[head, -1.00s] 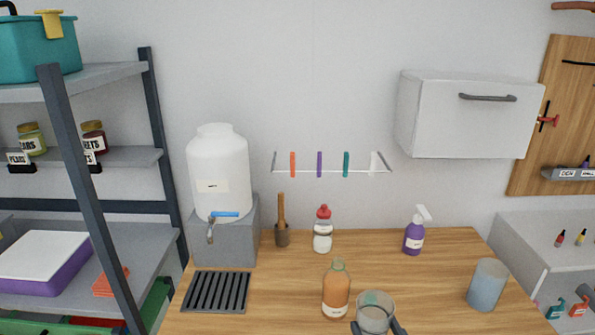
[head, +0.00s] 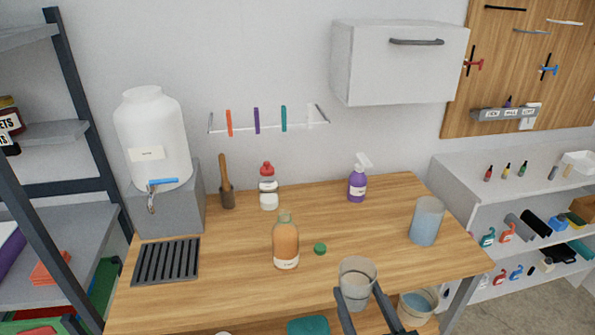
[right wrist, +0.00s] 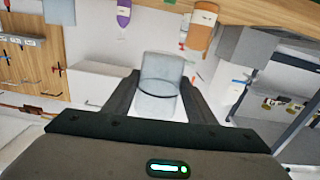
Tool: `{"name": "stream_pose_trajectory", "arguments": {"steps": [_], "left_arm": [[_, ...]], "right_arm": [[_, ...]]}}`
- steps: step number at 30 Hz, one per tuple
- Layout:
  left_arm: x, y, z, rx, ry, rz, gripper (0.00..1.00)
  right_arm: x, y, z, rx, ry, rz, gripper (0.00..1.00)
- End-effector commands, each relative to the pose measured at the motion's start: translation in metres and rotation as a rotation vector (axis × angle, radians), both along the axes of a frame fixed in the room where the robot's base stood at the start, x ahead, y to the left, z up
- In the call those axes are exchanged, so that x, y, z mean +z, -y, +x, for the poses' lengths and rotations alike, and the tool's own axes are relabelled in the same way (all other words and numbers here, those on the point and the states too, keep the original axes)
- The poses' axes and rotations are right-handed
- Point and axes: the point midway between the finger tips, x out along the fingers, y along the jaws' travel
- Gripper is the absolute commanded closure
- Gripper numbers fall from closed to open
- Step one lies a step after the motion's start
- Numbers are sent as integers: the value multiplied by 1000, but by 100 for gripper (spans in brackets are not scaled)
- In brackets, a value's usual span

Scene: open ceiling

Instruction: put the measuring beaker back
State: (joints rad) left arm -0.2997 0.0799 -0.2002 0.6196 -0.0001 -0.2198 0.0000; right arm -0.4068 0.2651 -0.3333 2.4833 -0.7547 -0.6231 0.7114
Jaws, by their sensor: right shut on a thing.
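A clear, open-topped measuring beaker (head: 357,272) is held upright in my right gripper (head: 360,297), low in the middle of the head view, in front of the table's near edge or over it; I cannot tell which. The beaker (right wrist: 161,80) also shows in the right wrist view, between the two dark fingers (right wrist: 160,98), which are shut on its sides. It looks see-through, with a greyish lower part; whether it holds liquid is unclear. My left gripper is not in view.
The wooden table (head: 330,212) bears an orange bottle (head: 285,245), a green cap (head: 320,249), a bluish cylinder (head: 425,222), a purple spray bottle (head: 357,186) and a black drain grate (head: 167,261). A bucket (head: 418,305) stands below the right side. Grey shelves (head: 515,185) are at right.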

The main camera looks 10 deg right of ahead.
Motion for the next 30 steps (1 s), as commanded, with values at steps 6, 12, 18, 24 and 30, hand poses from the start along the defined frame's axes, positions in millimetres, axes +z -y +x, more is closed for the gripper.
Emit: {"name": "stream_pose_trajectory", "arguments": {"steps": [6,12,18,24,30], "left_arm": [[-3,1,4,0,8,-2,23],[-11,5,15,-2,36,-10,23],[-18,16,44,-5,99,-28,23],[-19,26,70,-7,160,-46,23],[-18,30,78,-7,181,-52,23]], "right_arm": [[-4,9,7,-7,-2,-4,76],[-16,44,34,-35,-9,-13,76],[-22,103,72,-88,-13,-11,76],[-15,156,99,-136,-10,6,76],[-8,179,109,-155,-6,19,76]]}}
